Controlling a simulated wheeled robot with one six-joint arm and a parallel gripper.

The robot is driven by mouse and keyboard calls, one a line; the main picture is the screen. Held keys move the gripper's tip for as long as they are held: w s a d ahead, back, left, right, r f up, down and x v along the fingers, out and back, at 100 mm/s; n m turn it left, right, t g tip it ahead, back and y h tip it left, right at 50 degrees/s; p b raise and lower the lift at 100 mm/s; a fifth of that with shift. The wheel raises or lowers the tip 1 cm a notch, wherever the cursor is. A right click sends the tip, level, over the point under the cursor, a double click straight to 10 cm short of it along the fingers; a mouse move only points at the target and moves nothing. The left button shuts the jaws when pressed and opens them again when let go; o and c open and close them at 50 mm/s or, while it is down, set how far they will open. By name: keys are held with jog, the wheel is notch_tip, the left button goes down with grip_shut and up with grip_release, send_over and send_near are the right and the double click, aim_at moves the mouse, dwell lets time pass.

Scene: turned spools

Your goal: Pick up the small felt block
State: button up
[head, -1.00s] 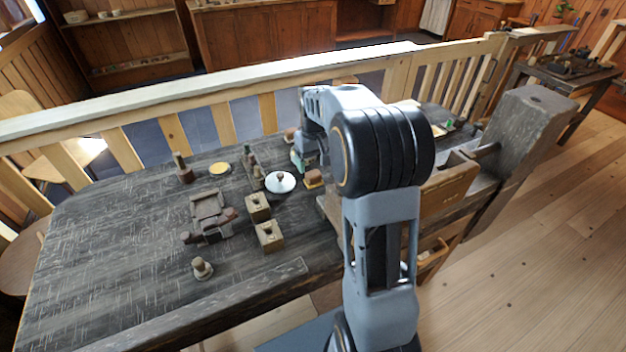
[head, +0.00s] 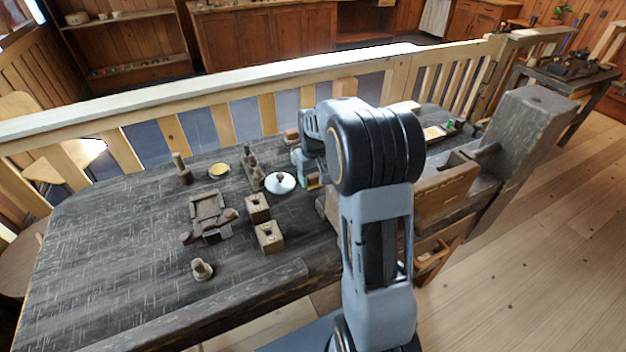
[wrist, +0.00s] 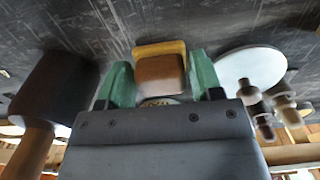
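The small felt block (wrist: 160,75), brown on top with a yellow layer at its far edge, shows between my fingertips in the wrist view. In the head view the block (head: 313,184) stands on the dark table, partly hidden by my arm. My gripper (wrist: 162,78) has two green fingers set apart, one on each side of the block. The gripper looks open; no clear contact shows.
A white round lid (head: 280,183) lies close to the block; it also shows in the wrist view (wrist: 250,68). A dark-headed mallet (wrist: 52,88) is on the other side. Turned pegs (wrist: 262,112) stand near the lid. Two wooden blocks with holes (head: 258,208) sit nearer. The table's left part (head: 110,240) is clear.

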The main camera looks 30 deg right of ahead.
aim_at(314, 175)
jog(key=c, duration=0.7)
jog(key=shift+r, duration=0.1)
notch_tip(314, 175, up, 10)
jog(key=shift+f+p, duration=0.1)
jog(key=shift+p, duration=0.35)
jog(key=o, duration=0.4)
jog(key=shift+c, duration=1.3)
